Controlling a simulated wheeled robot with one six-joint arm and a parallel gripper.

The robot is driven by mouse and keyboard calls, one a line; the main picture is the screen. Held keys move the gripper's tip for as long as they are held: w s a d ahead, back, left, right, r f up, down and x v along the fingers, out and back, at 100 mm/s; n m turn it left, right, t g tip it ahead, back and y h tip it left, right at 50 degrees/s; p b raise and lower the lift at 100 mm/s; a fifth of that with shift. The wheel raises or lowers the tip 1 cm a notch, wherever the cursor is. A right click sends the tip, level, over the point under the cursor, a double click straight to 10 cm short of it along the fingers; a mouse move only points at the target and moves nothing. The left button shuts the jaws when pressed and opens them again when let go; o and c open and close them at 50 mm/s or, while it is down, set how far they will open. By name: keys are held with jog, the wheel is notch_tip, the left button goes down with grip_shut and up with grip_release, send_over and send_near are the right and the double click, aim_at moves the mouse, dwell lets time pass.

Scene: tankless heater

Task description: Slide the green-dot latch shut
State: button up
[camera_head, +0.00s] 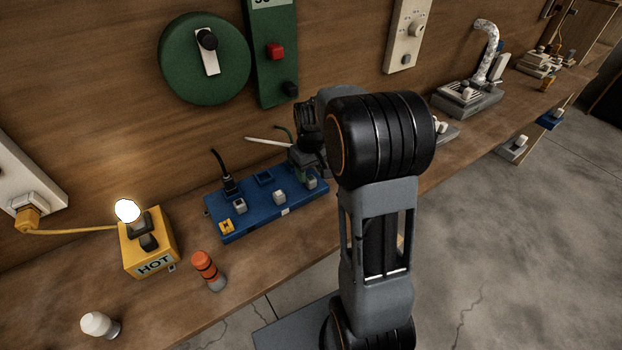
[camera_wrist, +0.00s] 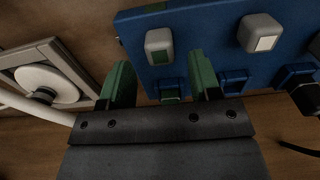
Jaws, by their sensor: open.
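The green-dot latch is a grey rounded knob (camera_wrist: 160,46) with a green square on its face, on the blue board (camera_wrist: 203,36) in the wrist view. In the head view it appears to be the rightmost grey knob (camera_head: 310,183) on the blue board (camera_head: 258,213). My gripper (camera_wrist: 160,70) is open, its two green fingers spread on either side of the knob's near edge. The space between the fingers looks empty; I cannot tell whether either finger touches the knob. In the head view my gripper (camera_head: 306,158) is partly hidden by my arm.
A black plug (camera_head: 229,186) stands on the board. A white disc (camera_wrist: 46,85) in a grey frame is near my gripper.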

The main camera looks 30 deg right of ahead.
aim_at(311, 178)
jog(key=shift+f, duration=1.7)
grip_shut()
